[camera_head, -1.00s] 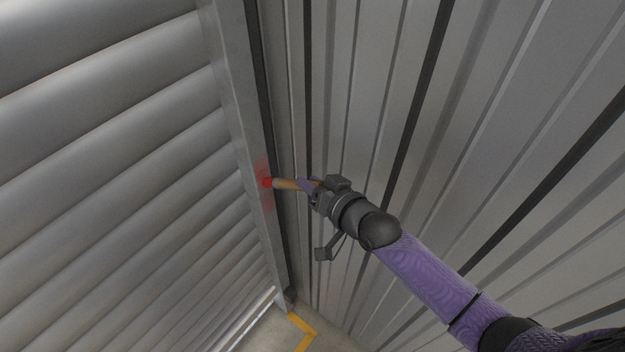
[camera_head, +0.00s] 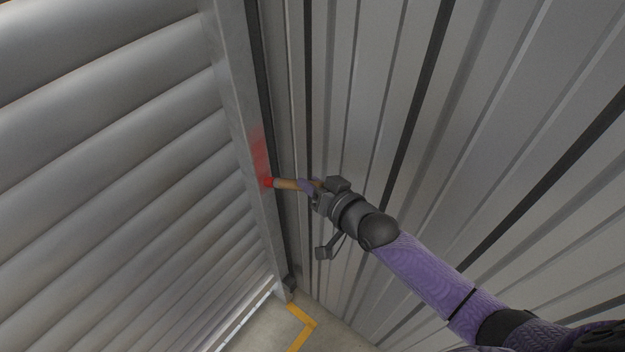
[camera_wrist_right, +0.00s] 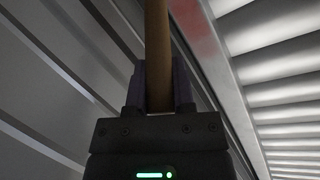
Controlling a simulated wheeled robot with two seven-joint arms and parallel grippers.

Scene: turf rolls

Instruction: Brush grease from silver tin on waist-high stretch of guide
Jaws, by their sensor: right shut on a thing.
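My right gripper (camera_head: 308,187) is shut on the wooden handle of a brush (camera_head: 286,184). Its red tip lies against the guide (camera_head: 233,85), the upright metal rail beside the shutter. A red grease smear (camera_head: 258,148) runs up the guide from the brush tip. In the right wrist view the handle (camera_wrist_right: 157,55) stands between the two purple fingers (camera_wrist_right: 160,92), and a reddish patch (camera_wrist_right: 196,32) shows on the guide (camera_wrist_right: 226,85). The brush tip is out of that view. The silver tin and my left gripper are not in view.
The slatted roller shutter (camera_head: 110,150) fills the left side. A ribbed metal wall (camera_head: 480,130) stands behind my right arm. Below, the concrete floor (camera_head: 262,325) has a yellow line (camera_head: 304,325). The space around the gripper looks clear.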

